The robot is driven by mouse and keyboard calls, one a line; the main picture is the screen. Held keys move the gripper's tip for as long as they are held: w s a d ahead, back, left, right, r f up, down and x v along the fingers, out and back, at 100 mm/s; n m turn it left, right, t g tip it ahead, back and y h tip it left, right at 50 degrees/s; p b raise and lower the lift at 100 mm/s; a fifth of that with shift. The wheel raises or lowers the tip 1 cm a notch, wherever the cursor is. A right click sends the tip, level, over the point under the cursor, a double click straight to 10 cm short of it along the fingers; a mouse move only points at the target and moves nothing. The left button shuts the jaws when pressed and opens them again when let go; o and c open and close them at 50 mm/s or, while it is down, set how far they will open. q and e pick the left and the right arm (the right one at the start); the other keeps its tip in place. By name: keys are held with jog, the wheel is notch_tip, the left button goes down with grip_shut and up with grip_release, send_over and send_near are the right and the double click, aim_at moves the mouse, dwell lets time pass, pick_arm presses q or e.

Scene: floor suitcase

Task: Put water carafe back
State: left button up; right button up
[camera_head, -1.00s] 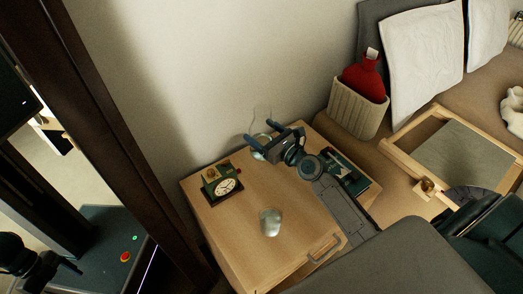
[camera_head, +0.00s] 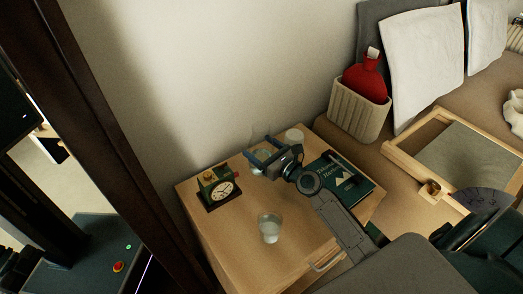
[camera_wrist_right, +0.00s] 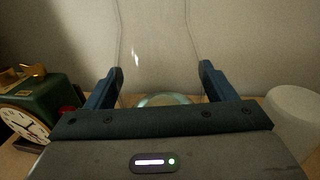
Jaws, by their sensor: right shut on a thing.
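The clear glass water carafe (camera_head: 258,133) is at the back of the wooden nightstand (camera_head: 228,234), near the wall. It is faint against the wall. My right gripper (camera_head: 259,157) is shut on the carafe, with one finger on each side of it. In the right wrist view the carafe (camera_wrist_right: 155,45) stands upright between the blue fingers (camera_wrist_right: 160,88), with its thick glass base low behind the gripper body. I cannot tell whether the base touches the nightstand top. My left gripper is not clearly seen.
A green clock (camera_head: 219,188) stands left of the gripper. A drinking glass (camera_head: 269,228) stands in front. A whitish cylinder (camera_head: 294,136) is behind right, and a green book (camera_head: 346,184) lies to the right. A ribbed basket (camera_head: 357,112) holds a red bottle-shaped thing.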

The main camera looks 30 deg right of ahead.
jog(key=o, duration=1.6)
jog(key=shift+s, duration=0.25)
jog(key=b+v, duration=0.1)
jog(key=v, duration=0.9)
jog(key=shift+s+d+f+b, duration=0.1)
jog(key=shift+b, duration=0.25)
pick_arm(q)
jog(key=shift+w+d+f+t+h, duration=0.4)
jog(key=shift+w+d+f+t, duration=0.15)
jog(key=shift+d+f+t, duration=0.3)
pick_arm(e)
jog(key=shift+s+d, duration=0.2)
jog(key=shift+s, duration=0.45)
pick_arm(q)
jog(key=shift+a+r, duration=0.1)
jog(key=shift+a, duration=0.05)
